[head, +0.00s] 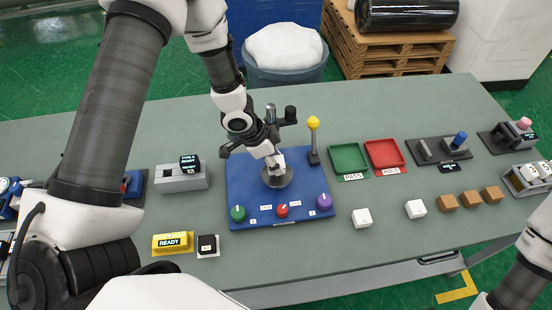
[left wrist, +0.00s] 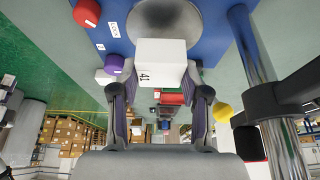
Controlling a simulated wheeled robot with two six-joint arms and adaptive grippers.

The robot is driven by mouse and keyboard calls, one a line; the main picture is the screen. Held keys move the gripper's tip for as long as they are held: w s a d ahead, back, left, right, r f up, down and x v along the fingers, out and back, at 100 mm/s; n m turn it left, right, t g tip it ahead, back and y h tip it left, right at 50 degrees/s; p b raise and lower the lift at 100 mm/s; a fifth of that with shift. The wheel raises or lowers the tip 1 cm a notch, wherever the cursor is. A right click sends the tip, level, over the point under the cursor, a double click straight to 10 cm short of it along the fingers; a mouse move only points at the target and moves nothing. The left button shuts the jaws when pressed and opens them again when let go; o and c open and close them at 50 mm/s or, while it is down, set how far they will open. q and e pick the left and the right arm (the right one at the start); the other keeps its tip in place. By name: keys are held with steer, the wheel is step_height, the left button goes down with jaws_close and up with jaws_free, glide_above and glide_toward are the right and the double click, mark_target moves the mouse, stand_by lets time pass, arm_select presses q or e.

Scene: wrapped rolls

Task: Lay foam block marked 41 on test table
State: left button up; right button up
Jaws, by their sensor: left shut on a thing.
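The white foam block marked 41 (left wrist: 163,60) is between the fingers of my left gripper (left wrist: 160,98), which is shut on it. In the head view my left gripper (head: 270,152) points down at the round grey test table (head: 277,183) on the blue base (head: 240,190). The block is mostly hidden there by the gripper. The round plate (left wrist: 165,18) shows just past the block in the left wrist view. I cannot tell whether the block touches it. My right gripper is not in view; only part of my right arm shows at lower right.
A yellow-knobbed lever (head: 313,138) stands right of the test table. Green (head: 348,158) and red (head: 384,154) trays lie farther right. White blocks (head: 362,218) and brown blocks (head: 469,198) sit along the front. A green knob (head: 238,213) is on the base's front edge.

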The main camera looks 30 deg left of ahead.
arm_select(q)
steer(key=shift+w+f, duration=0.15)
steer(key=shift+p, duration=0.45)
stand_by(0.3)
steer(key=shift+f+b, duration=1.2)
steer(key=shift+f, duration=0.2)
